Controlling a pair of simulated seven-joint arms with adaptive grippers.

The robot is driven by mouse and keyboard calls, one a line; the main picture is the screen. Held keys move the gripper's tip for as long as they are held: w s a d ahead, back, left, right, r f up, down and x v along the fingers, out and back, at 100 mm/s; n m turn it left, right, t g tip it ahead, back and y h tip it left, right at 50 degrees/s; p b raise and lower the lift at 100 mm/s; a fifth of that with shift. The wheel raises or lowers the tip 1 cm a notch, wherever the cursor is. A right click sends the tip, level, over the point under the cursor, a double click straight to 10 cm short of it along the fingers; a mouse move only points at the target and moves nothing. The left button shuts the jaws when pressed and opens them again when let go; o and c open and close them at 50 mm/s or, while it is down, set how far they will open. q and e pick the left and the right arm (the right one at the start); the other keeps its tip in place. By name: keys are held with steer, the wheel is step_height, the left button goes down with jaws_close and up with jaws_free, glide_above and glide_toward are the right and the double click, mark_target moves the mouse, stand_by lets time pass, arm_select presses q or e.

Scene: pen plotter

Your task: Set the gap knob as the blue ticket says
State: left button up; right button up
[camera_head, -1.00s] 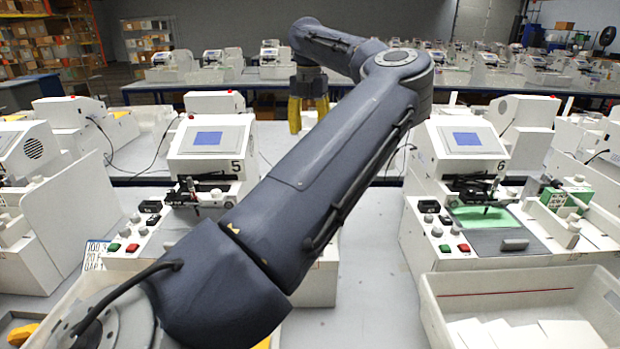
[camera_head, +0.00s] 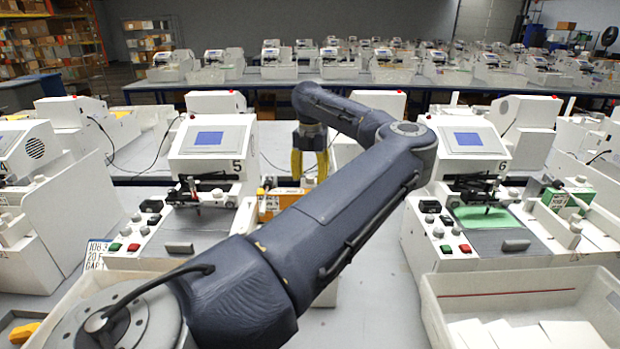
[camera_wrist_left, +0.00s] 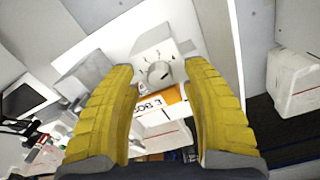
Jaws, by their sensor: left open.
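The blue-edged ticket (camera_head: 97,254) stands at the left of the plotter marked 5; its printed lines are partly legible, with "GAP" on the bottom line and its value cut off. A round knob (camera_wrist_left: 158,73) with a dark pointer mark sits on a white box in the left wrist view, with dial marks around it. My left gripper (camera_head: 310,175) has yellow fingers and hangs behind plotter 5's right side. In the left wrist view its open fingers (camera_wrist_left: 160,120) are spread on either side of the knob, with nothing between them. My right gripper is not in view.
Plotter 5 (camera_head: 212,140) and plotter 6 (camera_head: 470,140) stand on the table. An orange part (camera_head: 270,203) with a label is beside plotter 5. A white bin (camera_head: 520,283) with cards is at the front right. My left arm crosses the middle.

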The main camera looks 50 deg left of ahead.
arm_select(q)
steer(key=shift+f, duration=0.35)
steer(key=shift+c, duration=0.3)
jaws_close()
